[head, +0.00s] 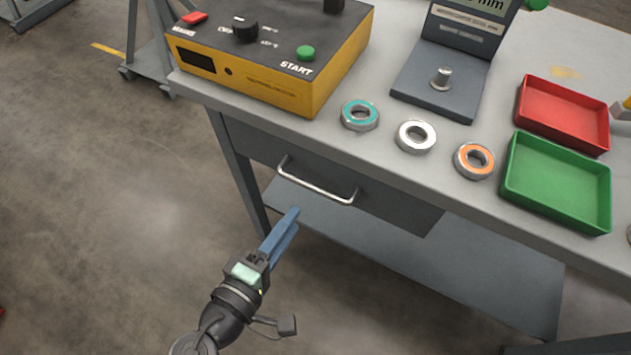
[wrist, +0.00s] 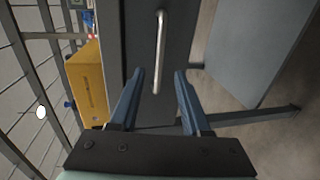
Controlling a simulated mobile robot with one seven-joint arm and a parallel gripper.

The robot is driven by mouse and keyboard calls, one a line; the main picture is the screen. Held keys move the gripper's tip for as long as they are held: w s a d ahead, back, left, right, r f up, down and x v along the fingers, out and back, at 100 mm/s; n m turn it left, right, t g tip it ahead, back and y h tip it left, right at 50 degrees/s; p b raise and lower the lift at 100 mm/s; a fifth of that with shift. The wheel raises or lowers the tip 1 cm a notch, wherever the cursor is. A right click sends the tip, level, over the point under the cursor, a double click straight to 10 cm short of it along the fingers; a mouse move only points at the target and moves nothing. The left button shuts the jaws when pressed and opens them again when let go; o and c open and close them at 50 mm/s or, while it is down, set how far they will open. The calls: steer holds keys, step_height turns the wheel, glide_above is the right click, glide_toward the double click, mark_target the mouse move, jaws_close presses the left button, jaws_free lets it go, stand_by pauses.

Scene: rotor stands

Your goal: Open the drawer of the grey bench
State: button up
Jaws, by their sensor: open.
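The grey bench (head: 372,146) fills the right of the head view. Its drawer (head: 385,205) sits under the top and looks shut, with a silver bar handle (head: 318,188) on its front. My gripper (head: 294,219) is in front of the drawer, below and left of the handle in the head view. In the wrist view my gripper (wrist: 158,78) has its two blue fingers apart, with nothing between the tips. The handle (wrist: 159,50) runs lengthwise ahead of them, in line with the gap. The fingers look apart from the handle.
On the bench top are a yellow control box (head: 275,85), which also shows in the wrist view (wrist: 88,85), several bearing rings such as the orange one (head: 474,160), a measuring stand (head: 441,80), a red tray (head: 564,115) and a green tray (head: 557,182). A lower shelf (head: 480,275) lies beneath.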

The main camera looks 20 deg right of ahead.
mark_target(315, 187)
steer(key=x, duration=1)
steer(key=shift+w+d+b, duration=0.1)
steer(key=shift+w+b, duration=0.05)
steer(key=shift+b, duration=0.2)
jaws_close()
stand_by(0.8)
